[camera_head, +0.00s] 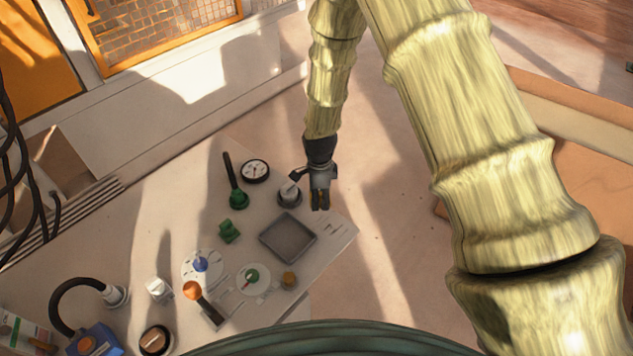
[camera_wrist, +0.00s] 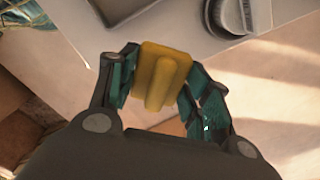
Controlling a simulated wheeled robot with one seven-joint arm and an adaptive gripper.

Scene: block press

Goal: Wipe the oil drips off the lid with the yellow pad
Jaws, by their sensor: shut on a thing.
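My gripper (camera_head: 320,200) is at the table's far right, beyond the grey tray. Two pale round discs could be the lid: one with a green knob (camera_head: 252,277) and one with a blue knob (camera_head: 201,263). I cannot tell which is the lid, and the oil drips are too small to make out for certain.
A grey square tray (camera_head: 288,237) lies near the table's right corner. A dial gauge (camera_head: 256,170), a green-based lever (camera_head: 238,199), an orange-knobbed lever (camera_head: 194,290) and a small amber block (camera_head: 289,279) stand around.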

